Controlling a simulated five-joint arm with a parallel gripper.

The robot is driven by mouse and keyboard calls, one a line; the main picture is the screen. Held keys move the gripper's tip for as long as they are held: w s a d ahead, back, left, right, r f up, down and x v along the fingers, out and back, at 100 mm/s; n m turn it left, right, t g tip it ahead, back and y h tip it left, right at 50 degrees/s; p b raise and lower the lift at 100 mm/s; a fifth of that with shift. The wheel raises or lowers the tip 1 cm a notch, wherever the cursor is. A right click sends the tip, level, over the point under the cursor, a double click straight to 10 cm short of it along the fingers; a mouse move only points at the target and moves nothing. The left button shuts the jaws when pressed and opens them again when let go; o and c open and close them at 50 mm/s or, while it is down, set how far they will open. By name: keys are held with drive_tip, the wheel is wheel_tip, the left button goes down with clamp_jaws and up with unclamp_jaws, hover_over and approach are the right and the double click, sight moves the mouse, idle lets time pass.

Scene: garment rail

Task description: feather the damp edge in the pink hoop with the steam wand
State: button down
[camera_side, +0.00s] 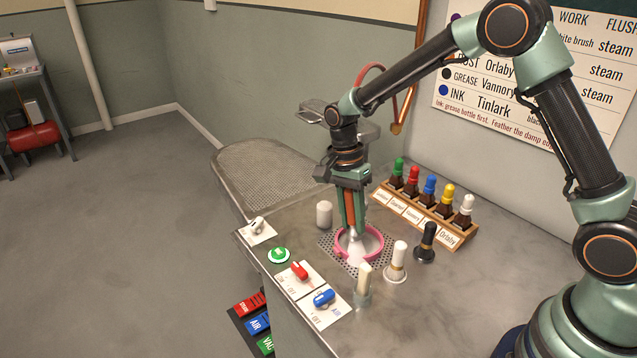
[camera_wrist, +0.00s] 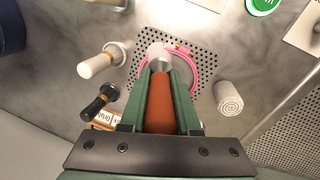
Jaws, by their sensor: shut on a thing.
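The pink hoop (camera_side: 382,244) lies on the perforated plate of the metal bench; it also shows in the wrist view (camera_wrist: 194,84). My gripper (camera_side: 354,230) points down over the hoop and is shut on the steam wand (camera_side: 350,208). The wand's orange-brown handle (camera_wrist: 161,106) lies between the green fingers in the wrist view, and its pale metal head points down into the hoop. I cannot tell whether the head touches the cloth. The cloth inside the hoop is pale; the head and fingers hide part of it, and no damp edge can be made out.
A white-headed brush (camera_side: 398,258), a black brush (camera_side: 427,240) and a pale stick in a holder (camera_side: 363,285) stand close right and in front. A rolled towel (camera_side: 324,213) stands left. Several capped bottles (camera_side: 429,190) sit in a rack behind. Red (camera_side: 299,271) and blue (camera_side: 324,298) switches lie in front.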

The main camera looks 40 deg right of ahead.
drive_tip(key=shift+s+d, duration=0.35)
drive_tip(key=shift+s, duration=0.1)
drive_tip(key=shift+d, duration=0.15)
drive_tip(key=shift+s+d, duration=0.2)
drive_tip(key=shift+d, duration=0.35)
drive_tip(key=shift+s+d, duration=0.15)
drive_tip(key=shift+d, duration=0.35)
wheel_tip(320, 180, up, 7)
idle(0.4)
idle(0.4)
